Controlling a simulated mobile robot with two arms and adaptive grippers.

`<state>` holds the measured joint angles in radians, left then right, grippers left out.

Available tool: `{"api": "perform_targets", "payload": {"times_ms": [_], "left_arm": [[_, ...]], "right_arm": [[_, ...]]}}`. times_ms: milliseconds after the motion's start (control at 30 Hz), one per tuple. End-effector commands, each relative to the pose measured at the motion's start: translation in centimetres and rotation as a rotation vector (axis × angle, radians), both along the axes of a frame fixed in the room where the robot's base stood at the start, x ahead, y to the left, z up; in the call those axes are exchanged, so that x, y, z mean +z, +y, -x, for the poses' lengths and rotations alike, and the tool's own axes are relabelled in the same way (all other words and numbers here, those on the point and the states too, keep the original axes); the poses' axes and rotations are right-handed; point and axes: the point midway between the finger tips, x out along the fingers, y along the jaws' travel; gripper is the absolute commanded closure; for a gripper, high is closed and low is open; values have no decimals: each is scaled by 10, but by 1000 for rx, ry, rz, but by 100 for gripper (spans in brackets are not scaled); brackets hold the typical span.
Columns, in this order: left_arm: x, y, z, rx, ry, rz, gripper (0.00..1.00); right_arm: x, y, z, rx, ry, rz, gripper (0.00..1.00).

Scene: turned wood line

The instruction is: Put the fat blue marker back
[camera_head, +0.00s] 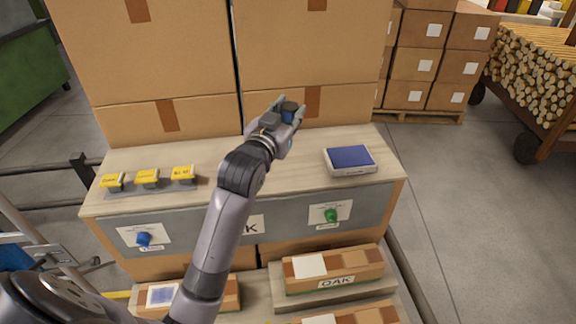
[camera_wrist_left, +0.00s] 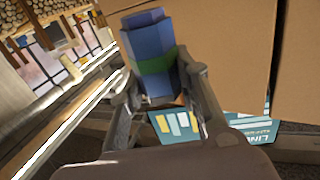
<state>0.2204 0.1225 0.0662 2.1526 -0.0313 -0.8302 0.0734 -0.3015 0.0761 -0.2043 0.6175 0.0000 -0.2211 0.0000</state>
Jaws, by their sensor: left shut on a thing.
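My left gripper (camera_head: 288,111) is shut on a fat blue marker (camera_head: 289,115), held above the back of the wooden bench top (camera_head: 250,184), close in front of the tall cardboard boxes. In the left wrist view the marker (camera_wrist_left: 149,52) stands up between the fingers (camera_wrist_left: 158,98); it is blue with a green band, and its lower end is hidden by the gripper. A smaller blue piece (camera_head: 144,239) and a green piece (camera_head: 331,215) sit on white labels on the bench's grey front. My right gripper is not in view.
Several yellow-topped blocks (camera_head: 148,179) stand in a row on the bench's left. A blue pad in a white tray (camera_head: 350,171) lies at its right. Cardboard boxes (camera_head: 316,62) wall off the back. A teal printed card (camera_wrist_left: 250,127) lies beyond the fingers.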

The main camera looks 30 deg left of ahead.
Motion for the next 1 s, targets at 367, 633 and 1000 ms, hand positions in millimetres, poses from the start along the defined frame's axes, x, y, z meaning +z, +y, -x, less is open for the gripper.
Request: {"api": "perform_targets", "payload": {"times_ms": [367,633,1000], "left_arm": [[31,15,-21,8,-16,54,98],[-40,15,-19,8,-14,54,98],[-105,15,-20,8,-22,51,98]], "right_arm": [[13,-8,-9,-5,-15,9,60],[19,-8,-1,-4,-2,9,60],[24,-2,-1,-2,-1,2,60]]}}
